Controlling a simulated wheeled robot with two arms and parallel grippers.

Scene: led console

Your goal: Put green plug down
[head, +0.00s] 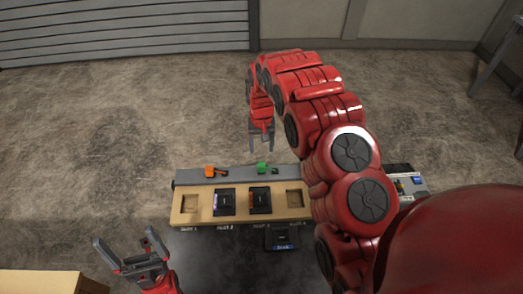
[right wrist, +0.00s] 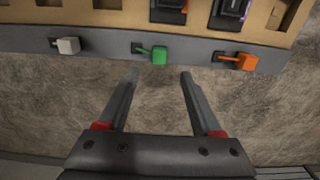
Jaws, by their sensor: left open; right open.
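The green plug (head: 262,168) sits on the grey back strip of the console (head: 237,175), behind slot 3. It also shows in the right wrist view (right wrist: 159,55), with a short green piece reaching to a dark socket. My right gripper (head: 261,146) is open and empty just behind the strip. In the right wrist view its fingertips (right wrist: 160,76) stop short of the green plug, which lies ahead between their lines, apart from both. My left gripper (head: 128,250) is open and empty at the front left, away from the console.
An orange plug (head: 210,171) and a white plug (right wrist: 68,46) flank the green one on the strip. Dark modules fill slots 2 (head: 224,202) and 3 (head: 260,200). Another module (head: 282,240) lies in front. My right arm covers the console's right part.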

